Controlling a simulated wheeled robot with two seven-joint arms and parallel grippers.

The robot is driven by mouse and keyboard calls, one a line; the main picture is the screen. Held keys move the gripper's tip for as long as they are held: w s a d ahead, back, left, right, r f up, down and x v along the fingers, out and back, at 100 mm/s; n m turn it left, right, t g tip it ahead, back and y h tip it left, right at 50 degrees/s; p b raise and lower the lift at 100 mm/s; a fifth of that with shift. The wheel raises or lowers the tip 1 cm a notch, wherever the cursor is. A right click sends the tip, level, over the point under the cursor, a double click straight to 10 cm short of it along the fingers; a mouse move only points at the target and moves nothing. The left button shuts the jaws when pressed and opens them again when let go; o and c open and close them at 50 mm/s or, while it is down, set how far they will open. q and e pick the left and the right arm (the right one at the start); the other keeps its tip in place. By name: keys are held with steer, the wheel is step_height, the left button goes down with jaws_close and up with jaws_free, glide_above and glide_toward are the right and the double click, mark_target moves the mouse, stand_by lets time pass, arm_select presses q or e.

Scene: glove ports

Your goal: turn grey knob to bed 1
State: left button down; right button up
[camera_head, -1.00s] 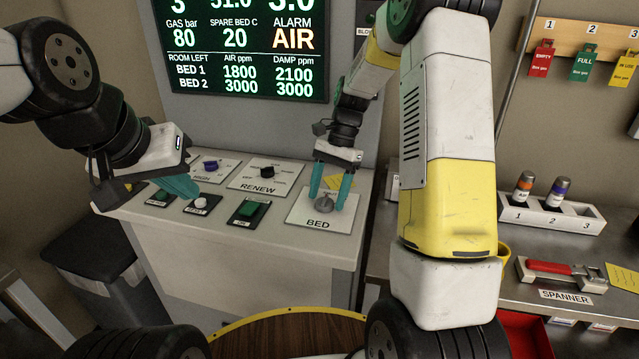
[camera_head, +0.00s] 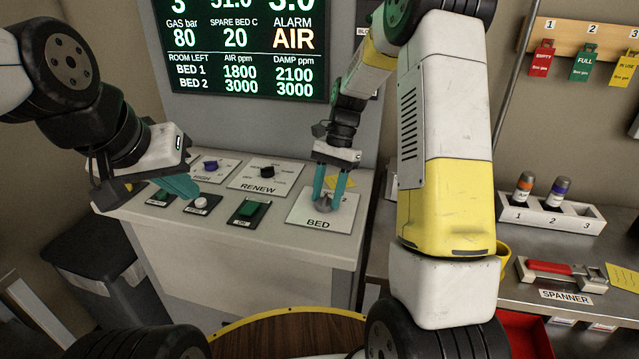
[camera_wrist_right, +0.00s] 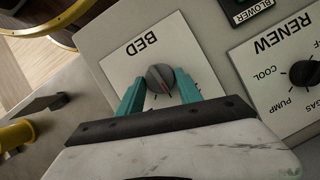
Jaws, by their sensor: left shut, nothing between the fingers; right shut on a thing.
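The grey knob (camera_head: 323,205) stands on the white BED plate (camera_head: 300,214) at the right end of the sloped console. My right gripper (camera_head: 331,197) reaches down from above with its teal fingers on either side of the knob, shut on it. The right wrist view also shows the grey knob (camera_wrist_right: 160,78), with a red mark on it, between the teal fingertips. The bed position numbers are mostly hidden by the gripper. My left gripper (camera_head: 180,187) is shut and empty above the left part of the console.
The console also carries a purple knob (camera_head: 211,165), the black RENEW knob (camera_head: 268,172), a white button (camera_head: 200,202) and a green switch (camera_head: 248,208). The wall display (camera_head: 243,50) shows BED 1 and BED 2 readings. A spanner (camera_head: 560,272) lies on the right bench.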

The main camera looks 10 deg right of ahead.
steer(key=n+h, duration=0.1)
steer(key=n, duration=0.3)
steer(key=shift+w+a+g, duration=0.1)
steer(key=shift+a+g, duration=0.05)
steer(key=shift+g, duration=0.15)
steer(key=shift+a+n+h, duration=0.15)
steer(key=shift+n+h, duration=0.85)
steer(key=shift+n, duration=1)
steer(key=o, duration=1.4)
steer(key=shift+c, duration=0.2)
steer(key=v, duration=0.7)
steer(key=shift+w, duration=0.15)
steer(key=shift+w+r, duration=0.15)
steer(key=shift+r, duration=0.25)
